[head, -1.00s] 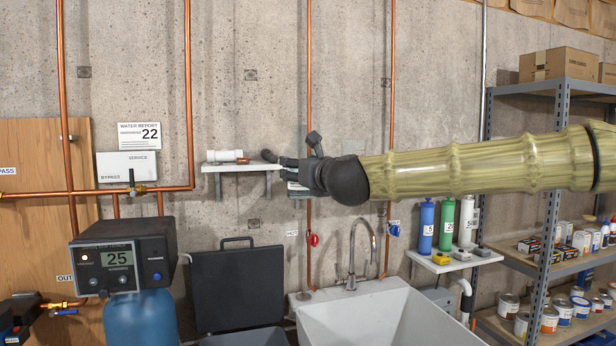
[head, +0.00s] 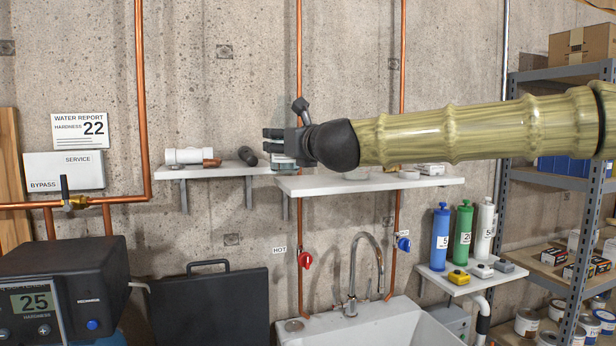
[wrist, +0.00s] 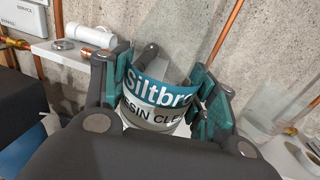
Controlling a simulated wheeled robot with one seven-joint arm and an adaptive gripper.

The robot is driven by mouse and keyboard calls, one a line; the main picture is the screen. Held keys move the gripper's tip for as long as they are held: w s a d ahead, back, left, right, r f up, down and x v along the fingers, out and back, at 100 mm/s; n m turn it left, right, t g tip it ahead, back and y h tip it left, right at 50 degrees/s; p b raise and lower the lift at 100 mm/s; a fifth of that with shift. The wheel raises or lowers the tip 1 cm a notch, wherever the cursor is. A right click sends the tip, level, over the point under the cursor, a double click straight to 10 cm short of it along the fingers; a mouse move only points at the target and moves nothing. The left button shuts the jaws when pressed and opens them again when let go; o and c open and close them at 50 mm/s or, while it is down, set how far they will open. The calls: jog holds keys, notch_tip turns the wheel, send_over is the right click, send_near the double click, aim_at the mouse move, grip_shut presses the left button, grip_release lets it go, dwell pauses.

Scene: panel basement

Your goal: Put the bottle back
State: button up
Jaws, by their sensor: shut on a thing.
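My gripper (head: 272,147) is at the end of my arm, level with the wall shelves in the head view. In the wrist view my gripper (wrist: 155,90) is shut around a bottle (wrist: 160,95). In the head view the bottle is mostly hidden by the fingers. The gripper is just right of the small left shelf (head: 225,171) and above the left end of the longer shelf (head: 330,187).
A white pipe fitting (head: 187,156) and a dark cylinder (head: 247,155) lie on the left shelf. The longer shelf carries small white items. Vertical copper pipes run behind. A sink (head: 370,325) is below. Blue, green and white bottles (head: 462,235) stand on a lower shelf at right.

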jog(key=shift+w+d+f+p, duration=0.8)
jog(key=shift+w+p, duration=0.45)
jog(key=shift+w, duration=1.25)
jog(key=shift+w+d+f+p, duration=0.8)
jog(key=shift+w+p, duration=0.4)
jog(key=shift+w, duration=1.35)
jog(key=shift+w+d+f+p, duration=0.8)
jog(key=shift+w+p, duration=0.45)
jog(key=shift+w, duration=1.25)
jog(key=shift+s, duration=0.1)
jog(key=shift+f, duration=0.2)
jog(key=o, duration=1.2)
jog(key=shift+c, duration=0.2)
